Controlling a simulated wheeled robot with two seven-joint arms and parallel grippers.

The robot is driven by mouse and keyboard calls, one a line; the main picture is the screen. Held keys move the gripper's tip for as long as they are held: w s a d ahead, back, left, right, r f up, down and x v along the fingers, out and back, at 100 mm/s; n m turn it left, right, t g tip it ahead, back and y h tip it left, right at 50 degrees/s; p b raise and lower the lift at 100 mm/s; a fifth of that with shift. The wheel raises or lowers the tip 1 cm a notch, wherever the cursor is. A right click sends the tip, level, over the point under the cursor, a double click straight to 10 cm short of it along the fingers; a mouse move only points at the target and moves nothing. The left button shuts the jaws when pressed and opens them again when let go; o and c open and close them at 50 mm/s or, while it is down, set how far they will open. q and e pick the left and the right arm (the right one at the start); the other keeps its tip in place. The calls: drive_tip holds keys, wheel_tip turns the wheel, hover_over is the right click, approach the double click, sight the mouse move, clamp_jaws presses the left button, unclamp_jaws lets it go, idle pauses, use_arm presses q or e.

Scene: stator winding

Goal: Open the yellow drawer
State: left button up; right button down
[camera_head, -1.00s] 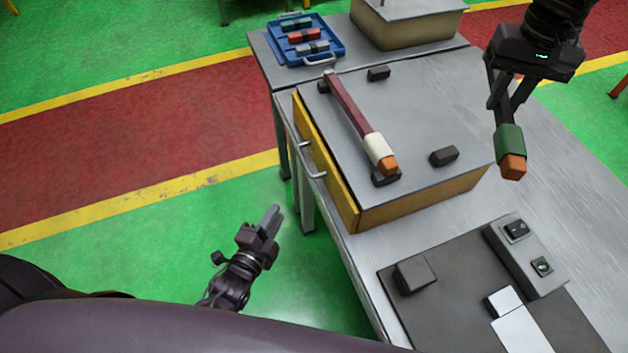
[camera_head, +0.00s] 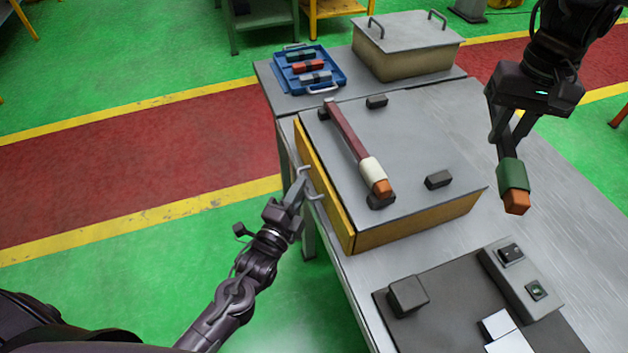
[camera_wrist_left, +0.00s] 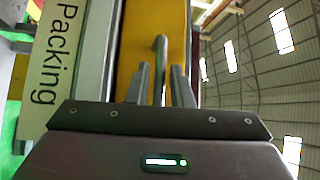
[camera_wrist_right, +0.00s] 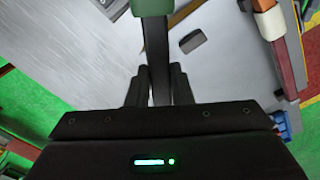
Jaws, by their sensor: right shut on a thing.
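The yellow drawer (camera_head: 328,197) sits shut in the grey-topped box on the table, its front facing left. A metal handle (camera_head: 312,187) is on that front; the gripper partly covers it. My left gripper (camera_head: 296,188) is at the handle. In the left wrist view the yellow front (camera_wrist_left: 132,45) fills the middle, and the handle (camera_wrist_left: 160,60) stands between the two spread fingers (camera_wrist_left: 160,85); contact is not clear. My right gripper (camera_head: 507,150) is shut on a dark bar with a green and orange end (camera_head: 514,190), held above the table's right side.
A maroon bar with a white and orange end (camera_head: 350,142) lies on black blocks on the box top. A blue tray (camera_head: 335,82) and a lidded bin (camera_head: 410,60) stand behind. A switch panel (camera_head: 522,268) is at the front. Open floor lies left of the drawer.

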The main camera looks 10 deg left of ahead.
use_arm(q)
drive_tip(key=shift+x, duration=1)
use_arm(e)
drive_tip(key=shift+r, duration=0.25)
use_arm(q)
clamp_jaws()
